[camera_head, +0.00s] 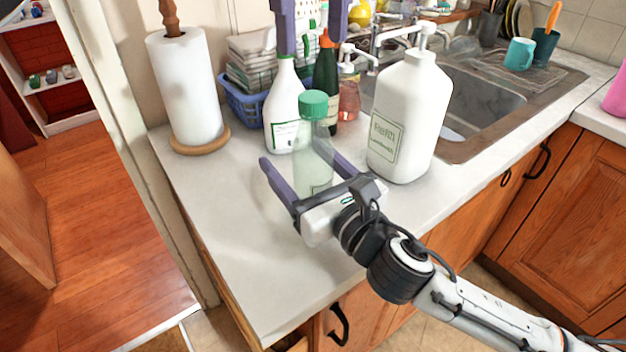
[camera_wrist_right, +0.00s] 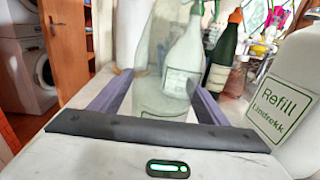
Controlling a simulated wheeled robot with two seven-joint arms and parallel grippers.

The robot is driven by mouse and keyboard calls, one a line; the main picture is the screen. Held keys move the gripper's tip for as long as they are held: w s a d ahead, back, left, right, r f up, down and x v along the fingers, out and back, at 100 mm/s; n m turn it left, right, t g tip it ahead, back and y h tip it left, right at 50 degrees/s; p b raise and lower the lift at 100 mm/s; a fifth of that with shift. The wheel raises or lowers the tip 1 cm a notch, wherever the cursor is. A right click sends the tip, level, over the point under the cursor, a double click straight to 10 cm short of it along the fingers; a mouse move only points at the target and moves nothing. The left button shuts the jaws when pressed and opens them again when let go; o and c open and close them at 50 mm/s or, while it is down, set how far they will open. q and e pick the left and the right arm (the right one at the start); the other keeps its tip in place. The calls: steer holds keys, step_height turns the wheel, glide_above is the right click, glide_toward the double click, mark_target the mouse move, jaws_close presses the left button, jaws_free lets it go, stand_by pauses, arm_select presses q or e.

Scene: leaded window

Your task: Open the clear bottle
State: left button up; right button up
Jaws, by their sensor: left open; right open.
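The clear bottle (camera_head: 313,160) stands upright on the counter, with a green cap (camera_head: 314,104) on top. My right gripper (camera_head: 300,163) is open, with its purple fingers on either side of the bottle's body. In the right wrist view the clear bottle (camera_wrist_right: 160,95) stands between the two fingers (camera_wrist_right: 155,90), with a gap showing; its cap is out of that view. My left gripper (camera_head: 311,45) is open above the cap, fingers pointing down, apart from it. The upper part of the left gripper is cut off by the frame edge.
A white spray bottle (camera_head: 284,110) and a dark green bottle (camera_head: 326,80) stand close behind. A large white refill bottle (camera_head: 408,120) is close on the right. A paper towel roll (camera_head: 186,90) stands at left. The front left counter (camera_head: 240,240) is clear.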

jaws_close()
stand_by(0.4)
